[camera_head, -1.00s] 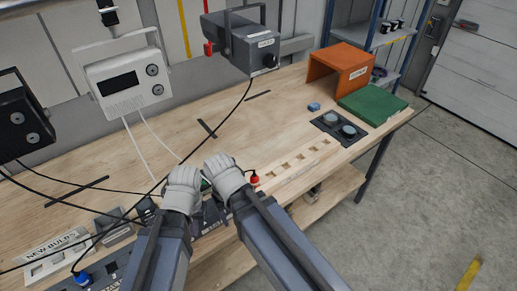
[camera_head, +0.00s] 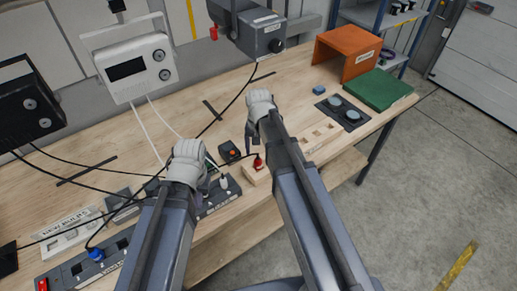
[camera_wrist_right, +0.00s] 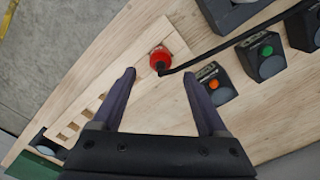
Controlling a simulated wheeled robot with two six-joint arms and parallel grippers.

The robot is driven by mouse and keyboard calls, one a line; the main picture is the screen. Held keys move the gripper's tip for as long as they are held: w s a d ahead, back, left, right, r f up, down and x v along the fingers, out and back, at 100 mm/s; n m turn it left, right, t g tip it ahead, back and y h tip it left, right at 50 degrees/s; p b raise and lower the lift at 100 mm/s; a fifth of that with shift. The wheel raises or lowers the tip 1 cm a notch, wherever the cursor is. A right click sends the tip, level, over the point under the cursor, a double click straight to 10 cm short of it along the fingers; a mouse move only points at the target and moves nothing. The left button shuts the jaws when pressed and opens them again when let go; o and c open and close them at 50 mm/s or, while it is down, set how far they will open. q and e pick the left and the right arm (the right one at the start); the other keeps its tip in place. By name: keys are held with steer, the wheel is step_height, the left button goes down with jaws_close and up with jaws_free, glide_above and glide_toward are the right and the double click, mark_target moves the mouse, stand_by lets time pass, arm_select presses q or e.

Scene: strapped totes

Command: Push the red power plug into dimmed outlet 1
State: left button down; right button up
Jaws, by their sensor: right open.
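The red power plug (camera_head: 258,163) stands on a light wooden block with slots (camera_head: 277,160), its black cable trailing left. In the right wrist view the plug (camera_wrist_right: 160,58) lies just beyond and between the fingertips of my right gripper (camera_wrist_right: 159,76), which is open and empty. In the head view my right gripper (camera_head: 256,132) is above and beside the plug. My left gripper (camera_head: 202,190) is over the dark outlet strip (camera_head: 222,193); its fingers are mostly hidden. The strip continues at lower left, where a blue plug (camera_head: 97,254) sits. The outlet numbers are unreadable.
A box with an orange button (camera_head: 229,153) stands left of the plug. The wrist view also shows a box with a green button (camera_wrist_right: 262,55). Cables cross the left table.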

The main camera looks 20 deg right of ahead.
mark_target(258, 158)
arm_select(q)
step_height(258, 158, down, 6)
steer(key=b, duration=0.5)
arm_select(e)
step_height(258, 158, down, 6)
steer(key=shift+f, duration=0.1)
steer(key=shift+c, duration=0.2)
jaws_close()
stand_by(0.4)
arm_select(q)
steer(key=shift+r, duration=0.1)
arm_select(e)
steer(key=shift+r, duration=0.2)
